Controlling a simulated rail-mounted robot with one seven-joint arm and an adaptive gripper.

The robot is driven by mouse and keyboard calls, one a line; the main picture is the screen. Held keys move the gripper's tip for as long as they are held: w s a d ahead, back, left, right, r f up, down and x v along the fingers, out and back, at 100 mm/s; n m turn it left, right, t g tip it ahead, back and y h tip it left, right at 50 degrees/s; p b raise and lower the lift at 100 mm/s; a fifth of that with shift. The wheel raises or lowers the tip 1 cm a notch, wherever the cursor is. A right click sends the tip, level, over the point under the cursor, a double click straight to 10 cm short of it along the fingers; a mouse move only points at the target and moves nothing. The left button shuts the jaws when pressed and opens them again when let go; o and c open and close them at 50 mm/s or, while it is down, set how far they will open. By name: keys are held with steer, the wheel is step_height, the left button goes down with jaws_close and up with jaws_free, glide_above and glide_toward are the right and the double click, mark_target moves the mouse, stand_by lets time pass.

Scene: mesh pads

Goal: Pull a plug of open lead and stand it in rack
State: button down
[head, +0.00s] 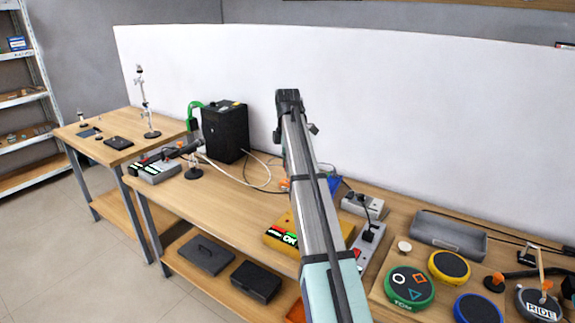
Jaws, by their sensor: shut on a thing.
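My arm rises through the middle of the head view, and its dark upper end stands out against the white wall panel. No gripper fingers can be made out; the arm covers part of the bench behind it. A grey socket block (362,206) sits right of the arm. In front of it is a longer grey socket strip (369,250) with a black plug (373,232) in it and a dark lead rising from the plug. A pale lead (262,187) loops on the bench from the black box. I cannot tell which lead is open, and no rack is clearly identifiable.
A black box (225,131) stands at the bench's back, left of my arm. A yellow box (281,234) lies partly behind the arm. Green (409,287), yellow (449,267) and blue (478,308) round pads and a grey tray (448,235) crowd the right. Bench left of the arm is fairly clear.

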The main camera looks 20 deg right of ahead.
steer(key=shift+r+p, duration=1)
steer(key=shift+r, duration=0.55)
steer(key=shift+r+p, duration=1.25)
steer(key=shift+r, duration=0.25)
